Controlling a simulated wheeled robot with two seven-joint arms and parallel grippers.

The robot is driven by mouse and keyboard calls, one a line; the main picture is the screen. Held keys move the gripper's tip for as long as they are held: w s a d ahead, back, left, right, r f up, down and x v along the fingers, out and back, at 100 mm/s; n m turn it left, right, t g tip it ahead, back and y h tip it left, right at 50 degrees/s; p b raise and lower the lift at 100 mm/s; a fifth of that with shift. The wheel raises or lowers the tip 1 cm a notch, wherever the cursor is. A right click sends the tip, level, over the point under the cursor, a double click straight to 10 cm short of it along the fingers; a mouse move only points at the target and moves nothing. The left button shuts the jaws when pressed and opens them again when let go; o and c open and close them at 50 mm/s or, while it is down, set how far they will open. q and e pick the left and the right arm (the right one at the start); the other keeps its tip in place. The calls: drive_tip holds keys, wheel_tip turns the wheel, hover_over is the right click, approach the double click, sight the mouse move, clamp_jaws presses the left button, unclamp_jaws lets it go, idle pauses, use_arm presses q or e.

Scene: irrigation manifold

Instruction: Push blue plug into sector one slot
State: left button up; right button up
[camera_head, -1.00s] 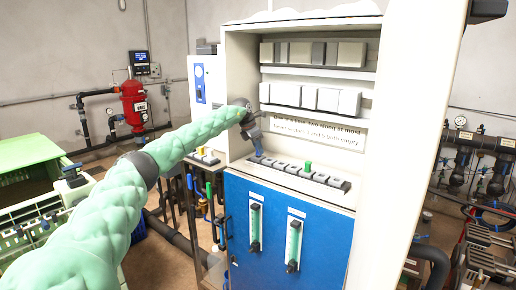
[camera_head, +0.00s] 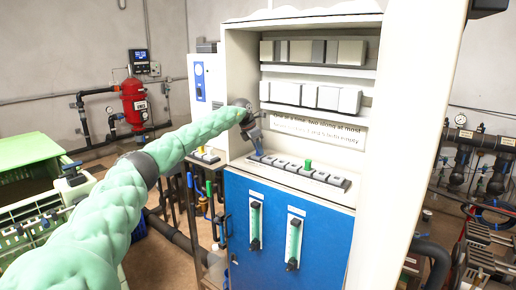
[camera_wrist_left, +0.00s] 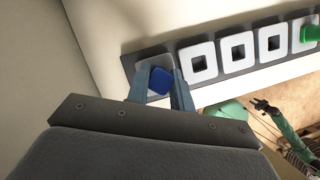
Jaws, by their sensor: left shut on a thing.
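The blue plug (camera_wrist_left: 160,82) is between the fingers of my left gripper (camera_wrist_left: 162,88), which is shut on it. In the wrist view the plug is over the end pad at the left of the slot strip (camera_wrist_left: 222,73). The plug and fingers cover that slot, so I cannot tell how deep the plug sits. Three empty square slots show to its right. In the head view my left gripper (camera_head: 256,146) reaches down to the left end of the strip (camera_head: 325,178) on the cabinet ledge. My right gripper is not in view.
A green plug (camera_head: 307,164) stands farther along the strip; it also shows in the wrist view (camera_wrist_left: 311,33). A printed sign (camera_head: 318,131) and white modules (camera_head: 310,96) are above. The blue panel (camera_head: 270,210) with two flow tubes is below.

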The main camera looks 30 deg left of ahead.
use_arm(q)
drive_tip(key=shift+f, duration=0.1)
drive_tip(key=o, duration=0.7)
drive_tip(key=shift+p+v, duration=0.9)
drive_tip(key=shift+v, duration=1.25)
drive_tip(key=shift+p+v, duration=1.35)
drive_tip(key=shift+v, duration=2.1)
